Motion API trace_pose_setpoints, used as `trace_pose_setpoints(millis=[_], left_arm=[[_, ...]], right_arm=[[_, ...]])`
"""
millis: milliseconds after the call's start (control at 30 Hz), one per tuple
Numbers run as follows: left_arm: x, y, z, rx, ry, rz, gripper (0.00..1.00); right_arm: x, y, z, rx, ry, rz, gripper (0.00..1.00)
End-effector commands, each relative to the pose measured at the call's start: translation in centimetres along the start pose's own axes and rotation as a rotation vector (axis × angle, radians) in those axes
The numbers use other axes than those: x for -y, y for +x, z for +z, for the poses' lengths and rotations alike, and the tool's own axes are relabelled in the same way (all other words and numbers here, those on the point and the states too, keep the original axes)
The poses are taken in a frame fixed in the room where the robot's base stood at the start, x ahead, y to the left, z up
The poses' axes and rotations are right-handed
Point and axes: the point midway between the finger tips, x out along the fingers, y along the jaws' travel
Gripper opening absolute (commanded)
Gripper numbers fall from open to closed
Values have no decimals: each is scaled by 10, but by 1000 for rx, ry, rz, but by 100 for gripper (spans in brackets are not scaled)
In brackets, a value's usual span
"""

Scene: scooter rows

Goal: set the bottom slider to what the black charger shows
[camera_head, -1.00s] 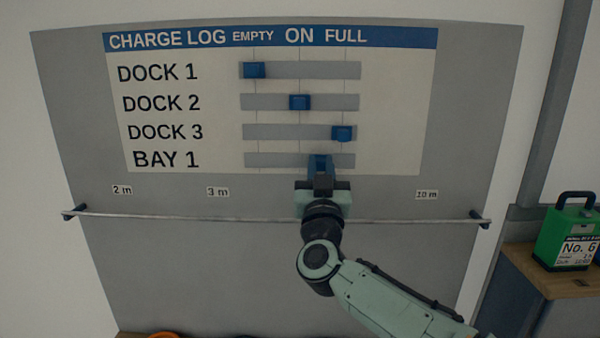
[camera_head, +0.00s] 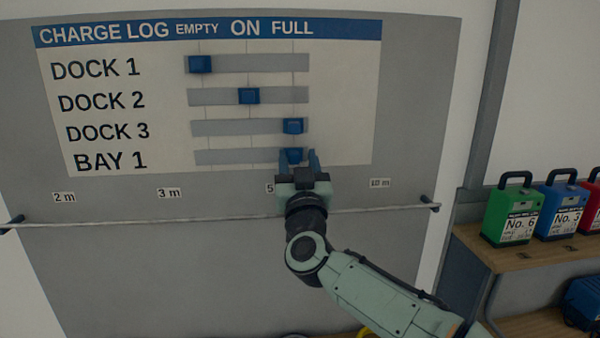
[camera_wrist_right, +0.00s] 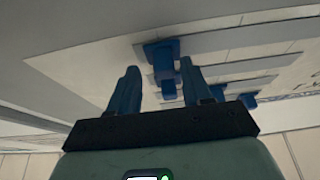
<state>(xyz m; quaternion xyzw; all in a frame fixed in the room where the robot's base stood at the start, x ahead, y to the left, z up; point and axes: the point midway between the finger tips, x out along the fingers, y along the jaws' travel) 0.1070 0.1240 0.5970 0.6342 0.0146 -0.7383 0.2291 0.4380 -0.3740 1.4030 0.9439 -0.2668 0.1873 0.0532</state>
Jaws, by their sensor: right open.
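The bottom slider, in the BAY 1 row, has a blue knob (camera_head: 292,154) at the right part of its grey track (camera_head: 225,158), below the DOCK 3 knob and in line with the FULL column. My right gripper (camera_head: 298,158) is open just below and in front of this knob. In the right wrist view the fingers (camera_wrist_right: 160,90) stand apart, with a blue knob (camera_wrist_right: 162,52) beyond and between them; I see no grip on it. The black charger is not in view. My left gripper is not in view.
The charge log board (camera_head: 345,100) has other knobs: DOCK 1 (camera_head: 201,64) at EMPTY, DOCK 2 (camera_head: 249,96) at ON, DOCK 3 (camera_head: 293,126) at FULL. A metal rail (camera_head: 150,217) crosses below. A green No. 6 charger (camera_head: 512,215) and blue No. 3 charger (camera_head: 562,211) stand on a shelf at right.

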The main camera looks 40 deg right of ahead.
Motion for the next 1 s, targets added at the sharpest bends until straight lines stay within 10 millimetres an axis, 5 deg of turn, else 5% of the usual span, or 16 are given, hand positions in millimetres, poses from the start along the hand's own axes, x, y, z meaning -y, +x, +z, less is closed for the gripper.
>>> trace_pose_setpoints(millis=[600, 1000], left_arm=[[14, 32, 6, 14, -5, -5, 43], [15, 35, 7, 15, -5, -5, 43]], right_arm=[[-2, -115, 1, -1, 0, 2, 49], [-2, -132, 0, -1, 0, 3, 49]])
